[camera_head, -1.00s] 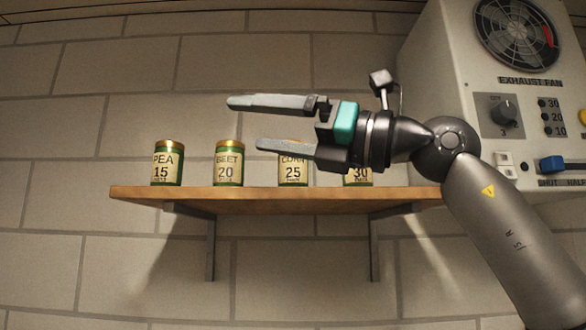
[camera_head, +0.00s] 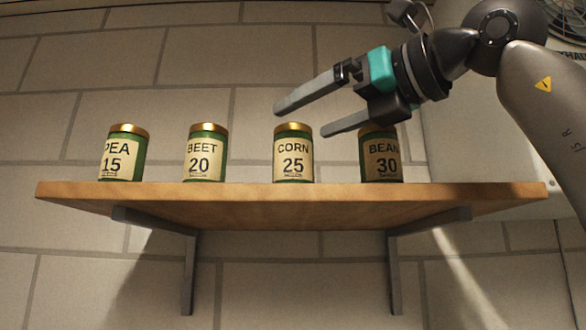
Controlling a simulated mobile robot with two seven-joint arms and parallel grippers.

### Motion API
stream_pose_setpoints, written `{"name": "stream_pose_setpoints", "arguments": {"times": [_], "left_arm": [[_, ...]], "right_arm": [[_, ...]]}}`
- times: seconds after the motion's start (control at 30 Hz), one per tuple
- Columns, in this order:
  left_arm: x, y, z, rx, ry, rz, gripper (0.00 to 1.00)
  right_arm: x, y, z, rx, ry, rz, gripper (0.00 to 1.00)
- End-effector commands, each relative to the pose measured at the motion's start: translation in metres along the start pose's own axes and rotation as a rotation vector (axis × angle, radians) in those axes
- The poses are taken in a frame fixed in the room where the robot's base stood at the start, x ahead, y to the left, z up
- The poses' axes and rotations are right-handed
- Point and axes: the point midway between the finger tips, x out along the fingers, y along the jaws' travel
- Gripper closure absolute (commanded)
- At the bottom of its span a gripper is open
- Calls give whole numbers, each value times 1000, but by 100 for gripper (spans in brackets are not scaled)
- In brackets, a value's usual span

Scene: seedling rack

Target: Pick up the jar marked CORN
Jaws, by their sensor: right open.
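The jar marked CORN (camera_head: 293,155) stands upright on the wooden shelf (camera_head: 290,205). It is green with a gold lid and a cream label reading CORN 25. My right gripper (camera_head: 298,121) is open and empty. Its two fingers point left and down, close to the CORN jar's lid in the picture; I cannot tell the distance in depth. The lower finger lies between the CORN and BEAN jars in the picture. My left gripper is not in view.
The BEET jar (camera_head: 205,153) and PEA jar (camera_head: 123,154) stand to the left. The BEAN jar (camera_head: 382,160) stands to the right, its top partly hidden by my gripper. Gaps separate the jars. A pale cabinet (camera_head: 470,145) stands behind at the right.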

Motion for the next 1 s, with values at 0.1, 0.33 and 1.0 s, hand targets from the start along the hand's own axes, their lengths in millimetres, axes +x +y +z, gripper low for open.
{"name": "stream_pose_setpoints", "arguments": {"times": [0.1, 0.33, 1.0], "left_arm": [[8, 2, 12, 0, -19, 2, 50], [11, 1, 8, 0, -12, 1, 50], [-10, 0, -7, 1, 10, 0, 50]], "right_arm": [[0, -1, -24, 0, 0, -1, 0], [8, 1, -53, 1, 1, 3, 0], [75, 0, -50, 1, 0, 2, 0]]}}
